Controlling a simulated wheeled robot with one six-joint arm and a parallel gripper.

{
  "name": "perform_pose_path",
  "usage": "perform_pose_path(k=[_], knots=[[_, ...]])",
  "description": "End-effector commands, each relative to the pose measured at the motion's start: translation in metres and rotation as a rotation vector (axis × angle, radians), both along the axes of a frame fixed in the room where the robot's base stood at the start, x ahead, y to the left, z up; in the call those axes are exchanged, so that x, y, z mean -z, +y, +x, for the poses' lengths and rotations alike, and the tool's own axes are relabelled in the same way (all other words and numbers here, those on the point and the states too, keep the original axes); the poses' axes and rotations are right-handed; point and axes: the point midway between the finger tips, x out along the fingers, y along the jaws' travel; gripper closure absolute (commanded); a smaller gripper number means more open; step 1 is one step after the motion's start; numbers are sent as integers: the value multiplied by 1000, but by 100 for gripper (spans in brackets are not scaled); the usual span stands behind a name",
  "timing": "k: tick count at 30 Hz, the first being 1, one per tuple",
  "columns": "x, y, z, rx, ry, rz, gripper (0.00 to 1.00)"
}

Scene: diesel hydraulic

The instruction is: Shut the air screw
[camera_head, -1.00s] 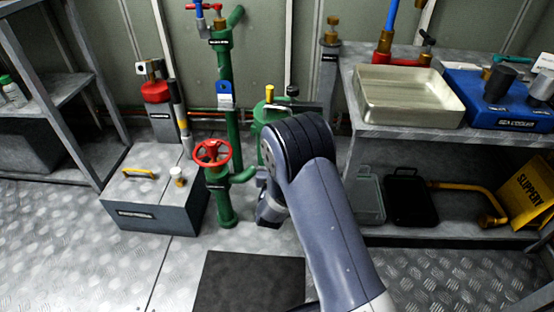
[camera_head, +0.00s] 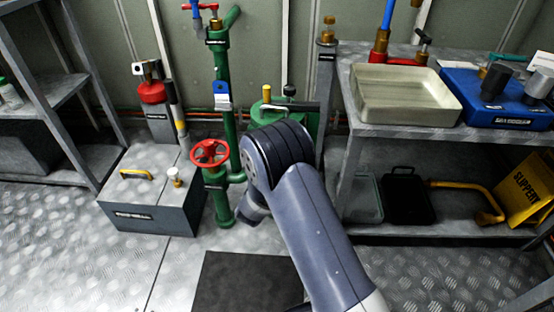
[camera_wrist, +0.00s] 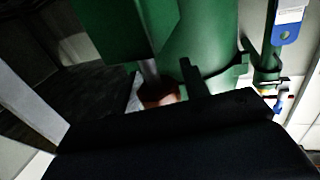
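No part in view is plainly labelled as the air screw, so I cannot tell which one it is. A green housing (camera_head: 262,112) with a yellow cap (camera_head: 267,92) stands behind my arm, its lower part hidden. In the wrist view, large green parts (camera_wrist: 210,35) fill the top, with a copper-brown round part (camera_wrist: 158,95) on a grey stem beneath a green block (camera_wrist: 115,30). My gripper shows in the wrist view as a dark mass (camera_wrist: 185,115) with a thin prong near the copper-brown part; touching or apart is unclear. In the head view my arm hides it.
A green pipe with a red handwheel (camera_head: 210,153) stands left of my arm. A grey box (camera_head: 150,215) is on the floor left. A metal bench (camera_head: 400,130) with a tray (camera_head: 405,95) is right. A dark mat (camera_head: 245,285) lies in front.

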Motion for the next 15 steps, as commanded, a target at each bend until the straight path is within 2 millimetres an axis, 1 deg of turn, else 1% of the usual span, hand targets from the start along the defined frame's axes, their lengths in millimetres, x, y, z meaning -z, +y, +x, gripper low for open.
perform_pose_path(k=[1,3,4,11,14,15], knots=[[0,0,0,0,0,0,53],[0,0,0,0,0,0,47],[0,0,0,-1,0,0,47],[0,1,-1,-1,0,0,47],[-1,4,-8,-3,2,-2,47],[-1,6,-13,-4,3,-2,47]])
